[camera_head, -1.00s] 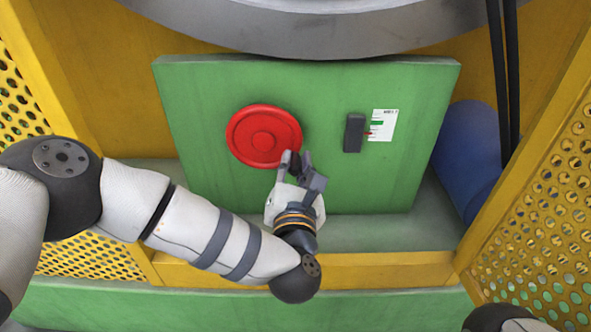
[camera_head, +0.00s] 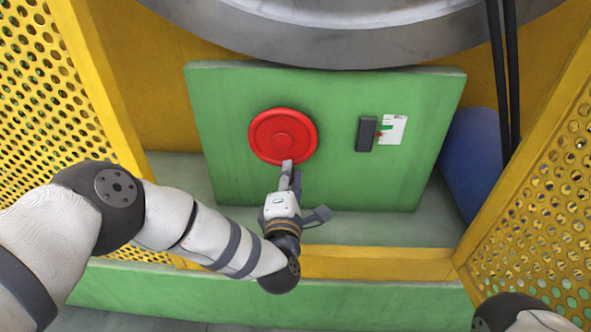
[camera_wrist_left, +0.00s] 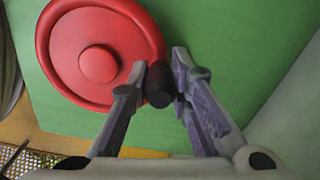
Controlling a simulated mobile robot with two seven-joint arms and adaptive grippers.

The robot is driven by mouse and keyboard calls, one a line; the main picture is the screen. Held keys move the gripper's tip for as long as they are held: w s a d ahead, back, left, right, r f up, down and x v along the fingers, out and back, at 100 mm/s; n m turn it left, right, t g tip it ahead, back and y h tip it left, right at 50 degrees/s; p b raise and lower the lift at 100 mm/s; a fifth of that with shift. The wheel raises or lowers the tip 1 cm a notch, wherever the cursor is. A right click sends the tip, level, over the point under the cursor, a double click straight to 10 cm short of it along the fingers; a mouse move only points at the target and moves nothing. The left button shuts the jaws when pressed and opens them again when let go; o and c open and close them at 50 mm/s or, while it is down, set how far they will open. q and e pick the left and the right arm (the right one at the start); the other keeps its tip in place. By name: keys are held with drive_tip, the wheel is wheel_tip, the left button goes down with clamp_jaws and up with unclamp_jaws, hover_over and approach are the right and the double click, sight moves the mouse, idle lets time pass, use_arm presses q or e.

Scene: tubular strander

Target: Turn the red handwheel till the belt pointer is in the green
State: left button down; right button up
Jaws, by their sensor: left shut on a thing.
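The red handwheel (camera_head: 283,136) is mounted on the upright green panel (camera_head: 225,180). My left gripper (camera_head: 288,175) is at the wheel's lower rim in the head view. In the left wrist view its two fingers (camera_wrist_left: 158,88) close around the wheel's dark handle (camera_wrist_left: 157,75), beside the rim of the red wheel (camera_wrist_left: 75,50). A dark block (camera_head: 366,134) sits right of the wheel, with a small red pointer (camera_head: 378,134) at its right side. Beside it is a white scale label (camera_head: 394,130) with a green band. The pointer appears just below the green band. My right gripper is out of view.
Yellow perforated guards (camera_head: 535,205) stand on both sides. A large grey metal ring (camera_head: 350,40) hangs above the panel. A blue cylinder (camera_head: 472,160) and dark vertical belts (camera_head: 505,80) are at the right. A yellow ledge (camera_head: 380,263) runs below the panel.

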use_arm(q)
drive_tip(key=shift+a+f+m+p, duration=0.1)
drive_tip(key=shift+a+m+p, duration=0.35)
drive_tip(key=shift+m, duration=0.65)
drive_tip(key=shift+a+f, duration=0.1)
drive_tip(key=shift+a, duration=0.1)
drive_tip(key=c, duration=1.5)
unclamp_jaws()
drive_tip(key=shift+o, duration=0.2)
drive_tip(key=s, duration=1.2)
